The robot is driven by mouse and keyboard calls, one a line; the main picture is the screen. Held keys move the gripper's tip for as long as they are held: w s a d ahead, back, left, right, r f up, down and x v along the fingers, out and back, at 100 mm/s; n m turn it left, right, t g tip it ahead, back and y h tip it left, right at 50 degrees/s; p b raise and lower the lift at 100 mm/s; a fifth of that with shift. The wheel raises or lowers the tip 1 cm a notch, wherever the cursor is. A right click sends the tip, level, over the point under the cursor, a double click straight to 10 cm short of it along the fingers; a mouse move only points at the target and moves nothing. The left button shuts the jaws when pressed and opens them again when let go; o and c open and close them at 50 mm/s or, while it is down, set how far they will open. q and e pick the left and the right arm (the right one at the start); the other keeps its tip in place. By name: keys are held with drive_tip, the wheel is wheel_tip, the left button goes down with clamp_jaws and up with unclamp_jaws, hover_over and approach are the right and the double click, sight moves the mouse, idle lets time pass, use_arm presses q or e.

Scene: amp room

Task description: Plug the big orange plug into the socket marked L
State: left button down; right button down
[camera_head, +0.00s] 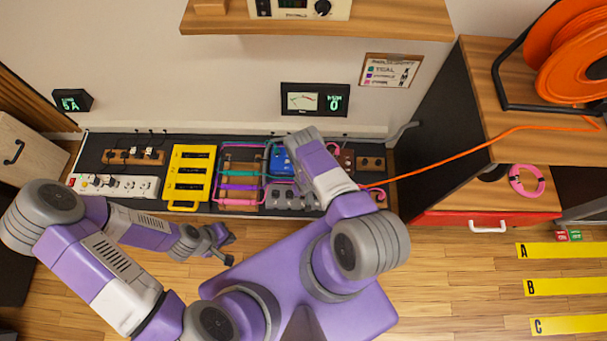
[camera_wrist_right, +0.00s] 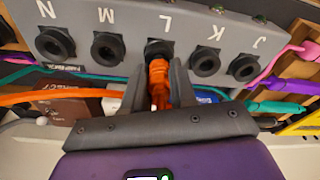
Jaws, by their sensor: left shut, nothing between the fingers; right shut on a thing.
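The big orange plug (camera_wrist_right: 159,88) is held between the two dark fingers of my right gripper (camera_wrist_right: 155,88) in the right wrist view. Its front end meets the socket marked L (camera_wrist_right: 160,47) on a grey box (camera_wrist_right: 190,20). I cannot tell how deep it sits. Sockets N (camera_wrist_right: 55,42), M (camera_wrist_right: 108,48), K (camera_wrist_right: 205,61) and J (camera_wrist_right: 243,68) look empty. In the head view the grey box (camera_head: 285,196) stands on the bench, partly behind my right arm, which hides the right gripper. My left gripper (camera_head: 230,247) is shut and empty, out in front of the bench.
An orange cable (camera_head: 470,146) runs from the orange reel (camera_head: 572,50) to the bench. A yellow rack (camera_head: 190,172), a white power strip (camera_head: 115,186) and a frame with coloured cables (camera_head: 240,180) fill the bench to the left.

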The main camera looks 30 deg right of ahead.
drive_tip(key=c, duration=0.8)
unclamp_jaws()
drive_tip(key=r+p, duration=0.1)
drive_tip(key=r, duration=0.1)
drive_tip(key=r+p, duration=0.1)
drive_tip(key=r, duration=0.2)
drive_tip(key=s+r+p, duration=0.1)
drive_tip(key=r+p, duration=0.1)
drive_tip(key=shift+a+r, duration=0.1)
drive_tip(key=shift+r, duration=0.15)
drive_tip(key=s+a+r+y+p, duration=0.1)
drive_tip(key=s+a+r, duration=0.2)
drive_tip(key=r, duration=0.7)
drive_tip(key=s+a+r+y+p, duration=0.2)
drive_tip(key=a+r, duration=0.3)
drive_tip(key=r, duration=0.6)
drive_tip(key=s+a+r+g+y+p, duration=0.1)
drive_tip(key=s+a+r, duration=0.3)
drive_tip(key=r, duration=0.6)
drive_tip(key=shift+s+a+r+y+p, duration=0.3)
drive_tip(key=shift+a+r+p, duration=0.1)
drive_tip(key=shift+p, duration=0.35)
